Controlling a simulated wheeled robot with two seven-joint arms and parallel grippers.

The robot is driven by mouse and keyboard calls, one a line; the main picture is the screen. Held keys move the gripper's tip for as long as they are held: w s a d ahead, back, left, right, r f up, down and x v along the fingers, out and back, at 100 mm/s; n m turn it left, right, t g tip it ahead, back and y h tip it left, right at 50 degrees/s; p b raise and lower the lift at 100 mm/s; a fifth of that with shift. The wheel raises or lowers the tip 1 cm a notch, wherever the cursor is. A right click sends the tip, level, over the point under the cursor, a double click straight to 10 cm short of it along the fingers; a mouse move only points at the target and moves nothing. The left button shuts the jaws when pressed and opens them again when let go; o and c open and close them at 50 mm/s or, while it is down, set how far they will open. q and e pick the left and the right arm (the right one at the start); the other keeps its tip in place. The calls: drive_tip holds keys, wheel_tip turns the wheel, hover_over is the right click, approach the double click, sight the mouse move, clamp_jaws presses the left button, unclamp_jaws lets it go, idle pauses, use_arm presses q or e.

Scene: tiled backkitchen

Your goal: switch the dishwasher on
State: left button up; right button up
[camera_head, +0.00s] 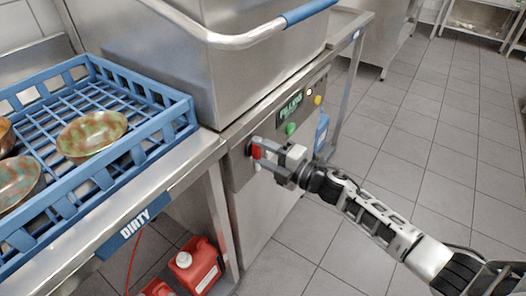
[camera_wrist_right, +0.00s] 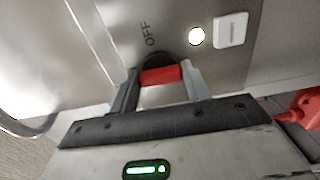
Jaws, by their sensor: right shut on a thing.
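The dishwasher (camera_head: 215,75) is a steel hood machine with a control panel on its front. On the panel's left end is a red switch handle (camera_head: 256,152) on a dark round base. The red switch handle also shows in the right wrist view (camera_wrist_right: 161,75), beside the printed word OFF (camera_wrist_right: 150,34). My right gripper (camera_head: 262,147) is at the panel with its two fingers on either side of the red handle, shut on it. In the right wrist view the fingers (camera_wrist_right: 160,88) touch the handle's two ends. My left gripper is not in view.
A blue rack (camera_head: 180,108) with several bowls sits on the steel table marked DIRTY at the left. Red canisters (camera_head: 195,262) stand under it. Tiled floor at the right is clear.

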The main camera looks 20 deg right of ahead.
drive_tip(key=o, duration=1)
drive_tip(key=shift+s+d, duration=0.1)
drive_tip(key=b+v, duration=0.1)
drive_tip(key=v, duration=1.4)
drive_tip(key=shift+s+d, duration=0.25)
drive_tip(key=s+a+f+m+g+h, duration=0.1)
drive_tip(key=s+a+f+m+h, duration=0.2)
drive_tip(key=s+a+m, duration=0.3)
drive_tip(key=s+a+f+m+g+h, duration=0.2)
drive_tip(key=s+a+f+m+h, duration=0.2)
drive_tip(key=m, duration=1.3)
wheel_tip(320, 180, down, 2)
drive_tip(key=shift+s+a+g+h, duration=0.3)
drive_tip(key=shift+s+a, duration=0.7)
drive_tip(key=shift+s, duration=0.05)
